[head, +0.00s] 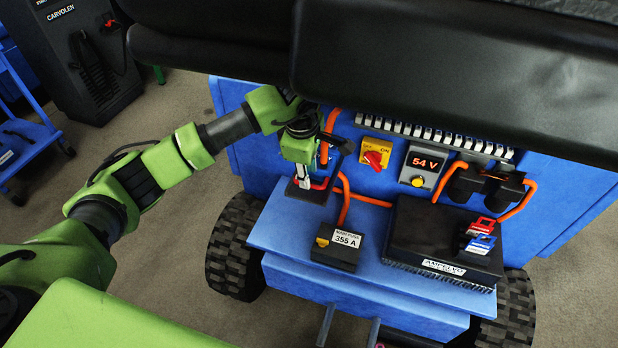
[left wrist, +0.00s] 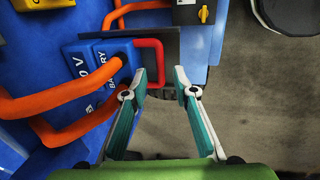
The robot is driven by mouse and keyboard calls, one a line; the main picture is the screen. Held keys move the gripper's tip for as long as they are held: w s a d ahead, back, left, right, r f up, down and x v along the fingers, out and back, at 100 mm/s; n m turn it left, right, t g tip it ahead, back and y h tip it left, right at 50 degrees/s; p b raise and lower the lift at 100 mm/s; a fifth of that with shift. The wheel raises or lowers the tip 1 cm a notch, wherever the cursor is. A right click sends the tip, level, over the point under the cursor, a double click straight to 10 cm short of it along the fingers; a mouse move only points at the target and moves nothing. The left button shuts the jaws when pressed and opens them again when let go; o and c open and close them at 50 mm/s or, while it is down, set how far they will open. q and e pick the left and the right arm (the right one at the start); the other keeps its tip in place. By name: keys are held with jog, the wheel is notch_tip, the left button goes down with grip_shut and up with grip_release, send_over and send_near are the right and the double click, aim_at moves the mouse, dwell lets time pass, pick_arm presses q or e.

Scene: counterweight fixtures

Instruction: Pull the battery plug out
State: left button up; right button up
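The battery plug (left wrist: 88,52) is a blue block lettered "BATTERY" with a red loop handle (left wrist: 158,58), seated at the dark plate in the left wrist view. Thick orange cables run from it. In the head view the red handle (head: 319,185) shows beside my left gripper (head: 303,182), which hides most of the plug. In the left wrist view my left gripper (left wrist: 162,78) is open. The handle's outer bar appears between its two fingertips, apart from the right one; I cannot tell whether the left one touches it. My right gripper is not in view.
A blue ledge (head: 285,225) carries a fuse box (head: 338,247) and a black controller (head: 425,235). A red switch (head: 374,158) and a 54 V display (head: 424,166) are on the blue panel. A black padded cover (head: 450,70) overhangs closely above.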

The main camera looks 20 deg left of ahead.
pick_arm(q)
jog(key=shift+w+f, duration=0.2)
jog(key=shift+f, duration=0.75)
jog(key=shift+w+f, duration=0.15)
jog(key=shift+f, duration=0.75)
